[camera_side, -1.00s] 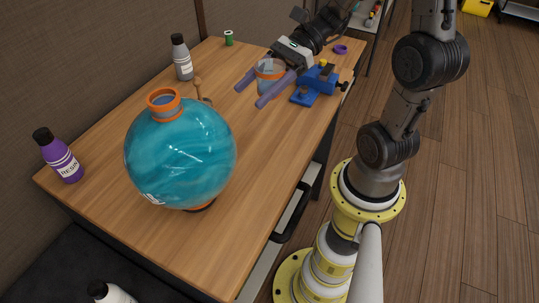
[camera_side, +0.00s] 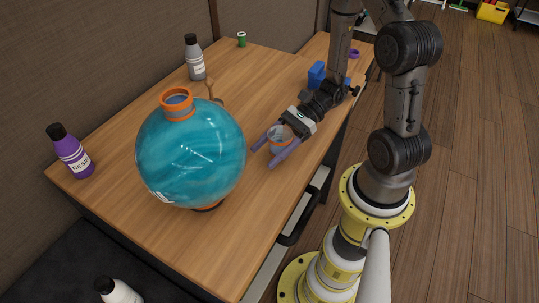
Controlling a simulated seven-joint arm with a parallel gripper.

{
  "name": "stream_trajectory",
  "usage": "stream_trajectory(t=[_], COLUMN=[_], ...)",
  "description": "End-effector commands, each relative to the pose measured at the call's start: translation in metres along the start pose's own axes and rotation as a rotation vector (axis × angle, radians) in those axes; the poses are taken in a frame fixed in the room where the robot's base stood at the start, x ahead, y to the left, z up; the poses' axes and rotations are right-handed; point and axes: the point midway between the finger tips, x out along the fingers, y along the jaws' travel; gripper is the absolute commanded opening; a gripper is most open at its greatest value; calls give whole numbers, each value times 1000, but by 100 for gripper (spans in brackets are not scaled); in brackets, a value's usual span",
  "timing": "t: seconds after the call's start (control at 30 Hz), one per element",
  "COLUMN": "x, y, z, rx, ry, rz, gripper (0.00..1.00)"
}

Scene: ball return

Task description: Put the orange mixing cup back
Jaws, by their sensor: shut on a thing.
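The cup looks upright, to the right of the big teal ball, near the table's front right edge. Whether its base touches the table I cannot tell. The fingers partly hide its sides.
The teal swirled ball (camera_side: 192,155) with an orange collar stands on the wooden table (camera_side: 236,262). A purple resin bottle (camera_side: 72,155), a grey bottle (camera_side: 195,62), a wooden spoon (camera_side: 211,90) and a green spool (camera_side: 241,40) stand around. A blue vise (camera_side: 316,74) is behind my gripper.

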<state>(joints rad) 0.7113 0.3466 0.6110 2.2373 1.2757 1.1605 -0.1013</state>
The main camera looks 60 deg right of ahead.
Motion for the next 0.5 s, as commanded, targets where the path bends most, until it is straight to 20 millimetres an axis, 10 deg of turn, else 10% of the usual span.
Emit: stream_trajectory(t=[0.5], x=[8], y=[1], z=[-19], rx=[0], ry=[-1], rz=[0], gripper=[6])
